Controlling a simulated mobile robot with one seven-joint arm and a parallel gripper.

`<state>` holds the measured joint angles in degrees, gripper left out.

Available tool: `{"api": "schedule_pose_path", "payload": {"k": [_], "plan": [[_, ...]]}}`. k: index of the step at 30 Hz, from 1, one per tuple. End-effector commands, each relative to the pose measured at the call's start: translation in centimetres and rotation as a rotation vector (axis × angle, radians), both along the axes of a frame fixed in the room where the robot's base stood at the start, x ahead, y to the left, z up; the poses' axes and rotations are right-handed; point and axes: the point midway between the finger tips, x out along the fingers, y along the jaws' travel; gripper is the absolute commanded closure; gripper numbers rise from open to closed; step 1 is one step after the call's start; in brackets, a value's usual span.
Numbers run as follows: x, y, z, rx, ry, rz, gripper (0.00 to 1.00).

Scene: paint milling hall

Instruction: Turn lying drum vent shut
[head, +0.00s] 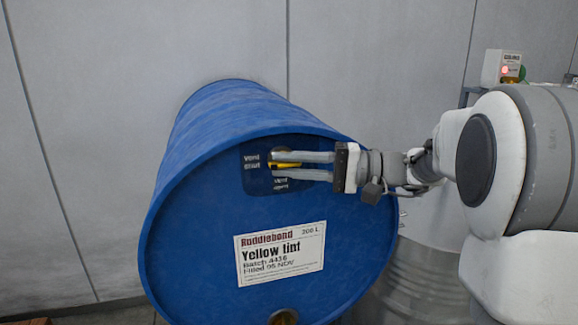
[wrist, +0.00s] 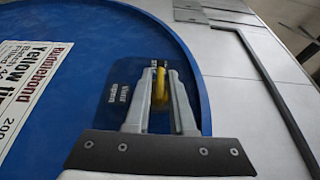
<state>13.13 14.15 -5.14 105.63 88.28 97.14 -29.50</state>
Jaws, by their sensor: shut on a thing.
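A blue drum (head: 190,225) lies on its side with its round end facing me. A dark plate near the top of that end reads "Vent shut" (head: 252,162) on the left and "Vent open" (head: 281,183) below. The yellow vent handle (head: 287,165) lies roughly level at this plate, partly hidden by the fingers. My gripper (head: 274,165) reaches in from the right, with its two fingers shut on the handle. In the wrist view the yellow handle (wrist: 159,88) sits between the fingertips (wrist: 163,80).
A brass-coloured fitting (head: 285,317) shows at the bottom of the drum end. A grey metal drum (head: 415,285) stands low at the right. A white box with a red light (head: 503,68) is at the back right. A grey wall (head: 90,120) is behind.

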Motion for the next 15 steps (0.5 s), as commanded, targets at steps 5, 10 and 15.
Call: {"api": "schedule_pose_path", "payload": {"k": [5,10,15], "plan": [[0.09,0.00,0.13,0.002,-0.002,-0.003,1.00],[0.08,0.01,0.12,0.002,-0.002,-0.003,0.59],[0.05,0.01,0.06,0.001,-0.001,-0.001,0.59]]}}
